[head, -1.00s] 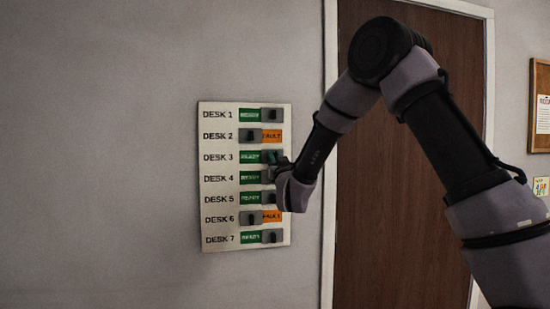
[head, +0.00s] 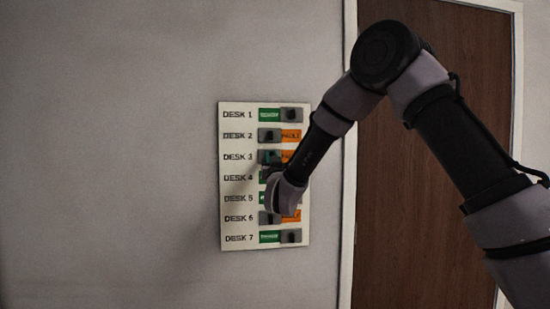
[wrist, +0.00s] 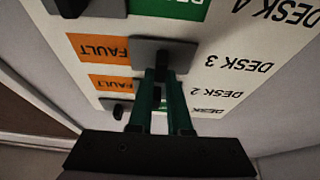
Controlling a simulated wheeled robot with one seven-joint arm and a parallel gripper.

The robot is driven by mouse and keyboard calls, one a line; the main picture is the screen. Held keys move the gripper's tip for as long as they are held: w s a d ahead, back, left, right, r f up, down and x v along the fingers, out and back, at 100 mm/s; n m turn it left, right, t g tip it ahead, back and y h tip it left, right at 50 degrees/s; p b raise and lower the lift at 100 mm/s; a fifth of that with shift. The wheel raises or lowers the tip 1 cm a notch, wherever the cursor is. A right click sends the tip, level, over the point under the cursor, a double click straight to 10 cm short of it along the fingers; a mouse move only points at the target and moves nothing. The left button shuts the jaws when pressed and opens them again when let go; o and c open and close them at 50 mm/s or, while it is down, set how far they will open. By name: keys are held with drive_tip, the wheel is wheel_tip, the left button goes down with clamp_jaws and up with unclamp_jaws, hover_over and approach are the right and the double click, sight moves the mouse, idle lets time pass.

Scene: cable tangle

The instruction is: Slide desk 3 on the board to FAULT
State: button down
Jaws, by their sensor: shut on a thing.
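The white board (head: 224,200) hangs on the wall with rows labelled DESK 1 to DESK 7. The desk 3 slider (wrist: 180,48) is a grey plate with a dark knob, at the label side of its row. Orange FAULT shows beside it, in both the wrist view (wrist: 95,45) and the head view (head: 287,156). My gripper (wrist: 163,78) has its green fingers closed on the desk 3 knob. In the head view, the gripper (head: 271,157) partly covers the slider, and my wrist hides parts of rows 4 and 5.
The desk 2 slider (head: 268,135) and desk 6 slider stand left, showing orange FAULT. The desk 1 slider (head: 291,115) and desk 7 slider (head: 291,237) stand right, showing green. A brown door (head: 400,220) is right of the board. The wall left of it is bare.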

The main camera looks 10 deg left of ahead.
drive_tip(key=c, duration=0.8)
unclamp_jaws()
drive_tip(key=shift+s+a, duration=0.1)
drive_tip(key=shift+a, duration=0.15)
drive_tip(key=shift+c, duration=0.2)
drive_tip(key=v, duration=1)
drive_tip(key=shift+s+d, duration=0.15)
drive_tip(key=shift+s, duration=0.15)
drive_tip(key=shift+f, duration=0.15)
